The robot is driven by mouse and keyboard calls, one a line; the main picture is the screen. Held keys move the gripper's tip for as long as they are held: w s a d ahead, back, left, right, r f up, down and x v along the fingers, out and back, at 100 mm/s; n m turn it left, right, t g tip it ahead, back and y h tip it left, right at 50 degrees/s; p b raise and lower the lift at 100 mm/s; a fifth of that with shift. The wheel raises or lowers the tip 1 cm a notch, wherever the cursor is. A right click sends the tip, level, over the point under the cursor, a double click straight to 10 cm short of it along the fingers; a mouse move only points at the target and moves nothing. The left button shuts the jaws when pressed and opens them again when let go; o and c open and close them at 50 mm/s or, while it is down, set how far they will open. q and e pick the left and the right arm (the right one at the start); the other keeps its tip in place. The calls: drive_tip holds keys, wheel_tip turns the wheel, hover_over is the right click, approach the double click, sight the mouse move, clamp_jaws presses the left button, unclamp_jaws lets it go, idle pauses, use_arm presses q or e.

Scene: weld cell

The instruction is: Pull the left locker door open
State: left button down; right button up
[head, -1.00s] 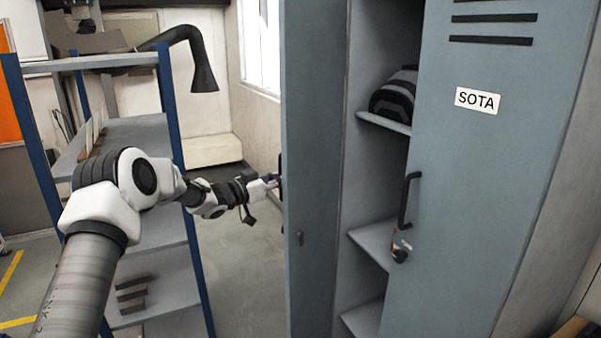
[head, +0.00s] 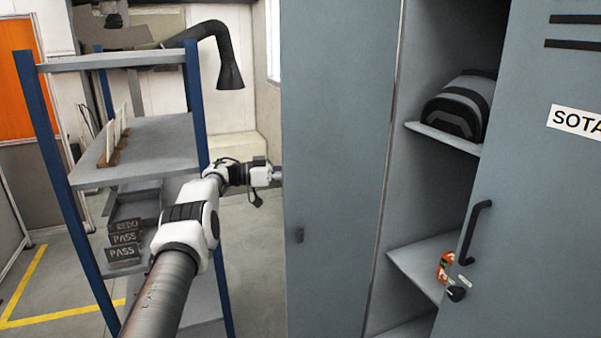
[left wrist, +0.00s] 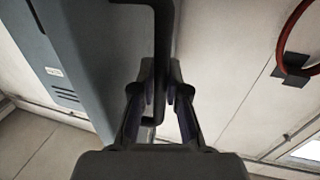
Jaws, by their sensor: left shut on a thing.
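The left locker door (head: 335,150) stands swung open, its inner face toward me in the head view. In the left wrist view its outer face (left wrist: 85,60) is on the left, with a small label and vent slots. My left gripper (left wrist: 160,95) is shut on the dark door handle (left wrist: 162,30), which runs between the fingers. In the head view my left arm reaches to the door's far side, and the door hides the fingertips and handle. My right gripper does not show.
The right locker door (head: 540,190), labelled SOTA, stands at the right with a black handle (head: 473,232). A dark striped bundle (head: 460,105) lies on a locker shelf. A blue-posted shelf rack (head: 150,145) stands close to my left arm.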

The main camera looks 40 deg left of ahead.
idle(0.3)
use_arm(q)
drive_tip(key=c, duration=1.5)
unclamp_jaws()
drive_tip(key=shift+c, duration=0.2)
drive_tip(key=shift+o, duration=0.5)
drive_tip(key=shift+w, duration=0.1)
drive_tip(key=v, duration=0.7)
drive_tip(key=shift+a, duration=0.1)
drive_tip(key=shift+f, duration=0.15)
